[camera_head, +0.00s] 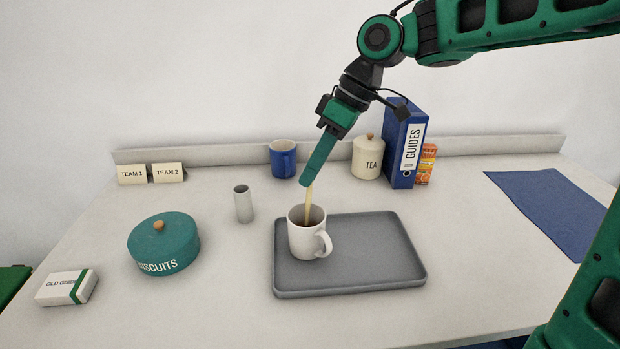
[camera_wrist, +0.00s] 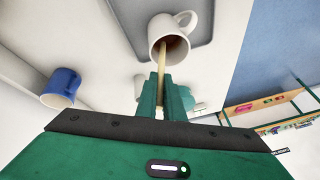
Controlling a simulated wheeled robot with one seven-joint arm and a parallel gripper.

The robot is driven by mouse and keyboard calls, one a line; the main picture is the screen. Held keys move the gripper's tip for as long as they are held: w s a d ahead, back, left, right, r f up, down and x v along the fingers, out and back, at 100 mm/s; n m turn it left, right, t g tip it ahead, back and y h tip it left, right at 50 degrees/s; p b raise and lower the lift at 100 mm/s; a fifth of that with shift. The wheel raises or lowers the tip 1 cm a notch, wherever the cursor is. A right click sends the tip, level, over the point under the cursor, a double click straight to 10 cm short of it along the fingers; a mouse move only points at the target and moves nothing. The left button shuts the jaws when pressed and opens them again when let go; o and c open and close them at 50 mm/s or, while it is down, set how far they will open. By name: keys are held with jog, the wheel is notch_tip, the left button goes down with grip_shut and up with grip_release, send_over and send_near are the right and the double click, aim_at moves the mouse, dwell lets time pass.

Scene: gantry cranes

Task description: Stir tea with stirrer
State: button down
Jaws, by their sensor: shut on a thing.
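A white mug (camera_head: 306,238) with brown tea inside stands upright on a grey tray (camera_head: 375,265), its handle toward the lower right. My gripper (camera_head: 307,181) is above the mug, pointing down and shut on a pale wooden stirrer (camera_head: 308,203). The stirrer's lower end is inside the mug; its tip is hidden by the mug wall. In the wrist view, the stirrer (camera_wrist: 161,65) runs from between my fingertips (camera_wrist: 163,85) into the white mug (camera_wrist: 170,40).
A grey cylinder (camera_head: 243,204) and a teal biscuit tin (camera_head: 163,247) stand left of the tray. Behind are a blue mug (camera_head: 283,159), a tea canister (camera_head: 367,160), a blue binder (camera_head: 405,145) and an orange box (camera_head: 426,165). The tray's right half is clear.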

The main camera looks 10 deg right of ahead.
jog(key=shift+w+d+r, duration=0.1)
jog(key=shift+w+r, duration=0.05)
jog(key=shift+r, duration=0.65)
jog(key=shift+w+d+r, duration=0.1)
jog(key=shift+w+r, duration=0.05)
jog(key=shift+r, duration=0.65)
jog(key=shift+w+d+r, duration=0.1)
jog(key=shift+w+r, duration=0.05)
jog(key=shift+r, duration=0.65)
